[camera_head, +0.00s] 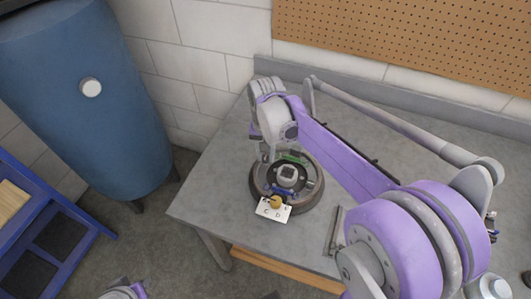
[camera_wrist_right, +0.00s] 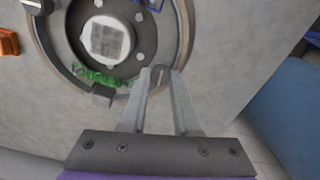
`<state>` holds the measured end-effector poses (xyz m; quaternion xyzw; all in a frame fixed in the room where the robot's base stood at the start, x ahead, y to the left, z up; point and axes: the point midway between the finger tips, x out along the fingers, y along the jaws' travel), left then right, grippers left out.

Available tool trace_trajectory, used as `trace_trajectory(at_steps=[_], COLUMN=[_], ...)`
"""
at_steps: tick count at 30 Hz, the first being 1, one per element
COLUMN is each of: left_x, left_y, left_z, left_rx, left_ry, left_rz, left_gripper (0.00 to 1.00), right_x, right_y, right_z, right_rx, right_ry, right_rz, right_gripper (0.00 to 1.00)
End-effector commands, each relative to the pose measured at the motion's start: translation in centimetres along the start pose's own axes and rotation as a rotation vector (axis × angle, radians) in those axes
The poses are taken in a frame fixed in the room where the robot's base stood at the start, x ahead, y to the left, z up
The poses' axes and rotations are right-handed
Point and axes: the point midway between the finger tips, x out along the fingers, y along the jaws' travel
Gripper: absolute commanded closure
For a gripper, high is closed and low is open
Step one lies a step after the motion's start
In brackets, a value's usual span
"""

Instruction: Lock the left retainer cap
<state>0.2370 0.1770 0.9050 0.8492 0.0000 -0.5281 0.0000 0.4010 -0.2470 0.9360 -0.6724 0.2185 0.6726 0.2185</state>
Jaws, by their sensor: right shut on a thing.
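A round dark fixture with a raised rim (camera_head: 314,190) lies on the grey table, with a pale square-topped hub (camera_head: 287,173) at its centre. In the right wrist view the hub (camera_wrist_right: 107,41) shows from above, with a green piece (camera_wrist_right: 98,76) beside it. My right gripper (camera_head: 264,156) reaches down at the fixture's upper left rim. In the wrist view its fingers (camera_wrist_right: 160,76) are shut on a small grey piece at the rim; the fingertips partly hide it. I cannot tell for sure which part is the left retainer cap.
An orange block (camera_wrist_right: 8,42) shows in the wrist view. A blue barrel (camera_head: 90,130) stands left of the table (camera_head: 215,190). The table's left part is clear.

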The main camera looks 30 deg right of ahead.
Motion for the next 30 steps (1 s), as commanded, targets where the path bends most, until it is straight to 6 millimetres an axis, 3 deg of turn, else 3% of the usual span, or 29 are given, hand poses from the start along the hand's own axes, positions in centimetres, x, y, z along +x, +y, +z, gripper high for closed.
trace_trajectory(at_steps=[21, 22, 27, 30], left_x=[0.01, 0.01, 0.01, 0.02], left_y=[0.0, 0.0, 0.0, 0.0], left_z=[0.01, 0.01, 0.01, 0.01], left_rx=[0.0, 0.0, 0.0, 0.0], left_ry=[0.0, 0.0, 0.0, 0.0], left_rz=[0.0, 0.0, 0.0, 0.0], left_gripper=[0.68, 0.68, 0.68, 0.68], right_x=[-0.06, -0.06, -0.04, -0.03], right_y=[0.01, 0.01, 0.01, 0.01], right_z=[-0.04, -0.04, -0.03, -0.02], right_rx=[0.079, 0.079, 0.079, 0.079], right_ry=[0.001, 0.001, 0.001, 0.001], right_rz=[0.0, 0.0, 0.0, 0.0], right_gripper=[1.0, 0.69, 0.4, 0.4])
